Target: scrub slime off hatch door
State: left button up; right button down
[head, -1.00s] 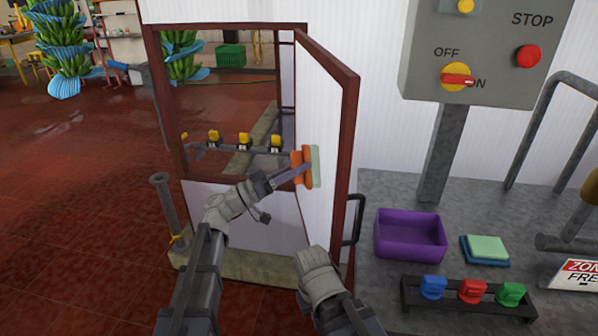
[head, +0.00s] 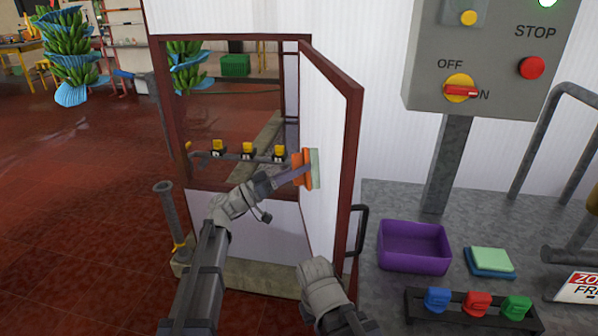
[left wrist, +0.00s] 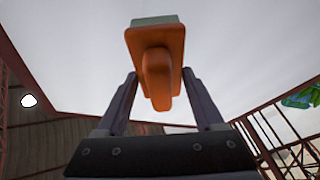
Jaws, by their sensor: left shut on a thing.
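The hatch door (head: 330,130) stands open, a white panel in a dark red frame. My left gripper (head: 292,175) is shut on the handle of an orange scrubber (head: 299,168) with a pale green pad (head: 314,168). The pad faces the door panel at about mid height, seeming to touch it or nearly so. In the left wrist view the scrubber (left wrist: 155,48) and its handle sit between my fingers, with a pale surface beyond. I see no slime on the visible panel. My right arm shows at bottom centre, but its gripper does not.
A purple bin (head: 413,247), a stacked green and blue pad (head: 490,262) and a rack (head: 475,312) with blue, red and green items are on the grey surface at right. A control box (head: 490,60) stands above. A black door handle (head: 358,230) juts from the door's edge.

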pick_arm(q)
jog(key=shift+w+a, duration=0.1)
jog(key=shift+w, duration=1.45)
jog(key=shift+w+a, duration=0.15)
jog(key=shift+w, duration=0.75)
jog(key=shift+w+a, duration=0.1)
jog(key=shift+w, duration=0.8)
jog(key=shift+w+a, duration=0.2)
jog(key=shift+w, duration=0.75)
jog(key=shift+w+a, duration=0.15)
jog(key=shift+w, duration=0.75)
jog(key=s+a, duration=0.1)
jog(key=a, duration=0.5)
